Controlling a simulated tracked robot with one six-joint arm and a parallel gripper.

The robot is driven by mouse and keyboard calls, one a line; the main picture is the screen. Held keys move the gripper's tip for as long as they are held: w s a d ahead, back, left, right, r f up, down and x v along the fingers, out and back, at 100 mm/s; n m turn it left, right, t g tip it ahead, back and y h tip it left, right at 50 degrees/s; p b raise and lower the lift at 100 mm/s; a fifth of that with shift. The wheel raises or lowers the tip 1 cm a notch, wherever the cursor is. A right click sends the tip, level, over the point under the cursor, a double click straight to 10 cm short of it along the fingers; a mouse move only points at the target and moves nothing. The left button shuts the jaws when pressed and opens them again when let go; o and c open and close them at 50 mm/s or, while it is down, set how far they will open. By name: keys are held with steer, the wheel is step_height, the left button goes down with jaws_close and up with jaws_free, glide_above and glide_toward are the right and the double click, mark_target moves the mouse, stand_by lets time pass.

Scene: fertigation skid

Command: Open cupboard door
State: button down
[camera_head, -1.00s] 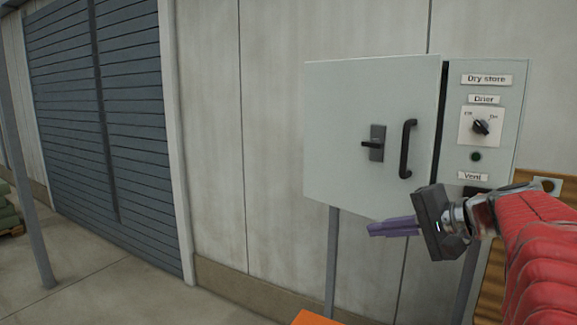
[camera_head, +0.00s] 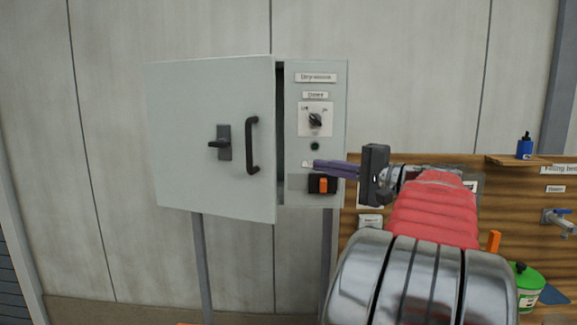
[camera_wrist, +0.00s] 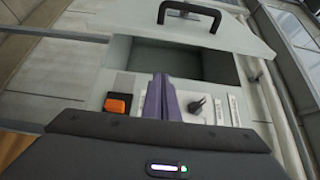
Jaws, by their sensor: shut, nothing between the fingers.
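The pale grey cupboard door (camera_head: 190,150) stands ajar, with a dark gap along its right edge. It carries a black bar handle (camera_head: 252,145) and a lever latch (camera_head: 222,143) on a dark plate. My gripper (camera_head: 316,164), with purple fingers, is shut and empty. In the head view it appears in front of the control panel, right of the handle and apart from it. The wrist view shows the shut fingers (camera_wrist: 160,84), the dark cupboard interior (camera_wrist: 175,62) and the door (camera_wrist: 245,35) swung out, with its bar handle (camera_wrist: 192,10) at the top.
The panel beside the door has a rotary switch (camera_head: 315,119), a green lamp (camera_head: 314,146) and an orange switch (camera_head: 323,185). A wooden board with a tap (camera_head: 560,219), a blue bottle (camera_head: 525,147) and a green container (camera_head: 526,285) are at right. Wall left of the cupboard is clear.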

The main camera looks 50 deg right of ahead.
steer(key=shift+w, duration=0.15)
steer(key=w+a, duration=0.4)
steer(key=w, duration=0.4)
steer(key=shift+a, duration=0.2)
stand_by(0.3)
stand_by(0.4)
